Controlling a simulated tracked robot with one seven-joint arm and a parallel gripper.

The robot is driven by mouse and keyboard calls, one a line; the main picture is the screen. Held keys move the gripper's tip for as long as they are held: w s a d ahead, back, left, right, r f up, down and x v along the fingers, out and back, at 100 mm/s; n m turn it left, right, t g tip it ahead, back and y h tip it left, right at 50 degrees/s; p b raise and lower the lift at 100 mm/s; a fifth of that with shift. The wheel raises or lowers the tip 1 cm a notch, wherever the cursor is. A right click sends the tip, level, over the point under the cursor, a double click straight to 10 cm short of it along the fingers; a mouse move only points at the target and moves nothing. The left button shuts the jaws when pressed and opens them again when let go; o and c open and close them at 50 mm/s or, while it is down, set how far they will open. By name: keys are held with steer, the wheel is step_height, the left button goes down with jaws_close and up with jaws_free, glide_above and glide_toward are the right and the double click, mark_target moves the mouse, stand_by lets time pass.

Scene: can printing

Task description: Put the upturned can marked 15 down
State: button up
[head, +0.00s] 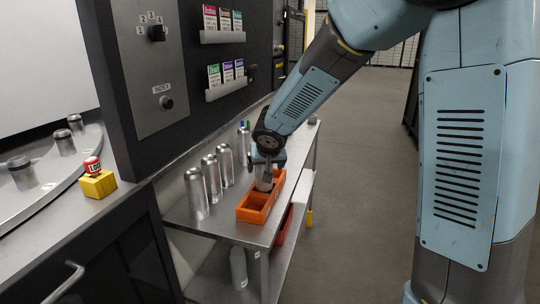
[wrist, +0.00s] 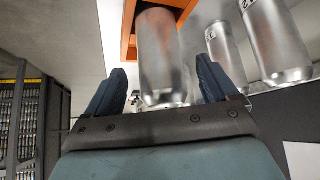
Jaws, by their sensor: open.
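My gripper (head: 266,166) is over the orange tray on the side table. In the wrist view my gripper (wrist: 161,75) has its blue fingers apart, one on each side of a plain silver can (wrist: 163,60). A gap shows on both sides of the can. The same can (head: 264,185) stands in the far part of the orange tray (head: 252,216), below my gripper. The tray's edge (wrist: 129,30) also shows behind the can in the wrist view. I see no number on this can, so I cannot tell whether it is the one marked 15.
A row of silver cans (head: 196,193) stands on the table (head: 222,218) left of the tray. The tray's near part is empty. Floor (head: 355,190) is clear at right.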

steer(key=v, duration=0.8)
steer(key=shift+r, duration=0.15)
steer(key=s+d+r+m+h, duration=0.1)
steer(key=s+d+r, duration=0.2)
steer(key=s+d, duration=0.3)
steer(key=s+d+r+h, duration=0.1)
steer(key=s+d+r, duration=0.2)
steer(key=s+d, duration=0.35)
steer(key=s+d+g, duration=0.1)
steer(key=s+d, duration=0.3)
steer(key=s, duration=0.2)
steer(key=s+d+y, duration=0.1)
steer(key=s+d, duration=0.3)
steer(key=s, duration=0.3)
steer(key=shift+s+d+g, duration=0.2)
steer(key=shift+g, duration=0.2)
steer(key=shift+r, duration=0.1)
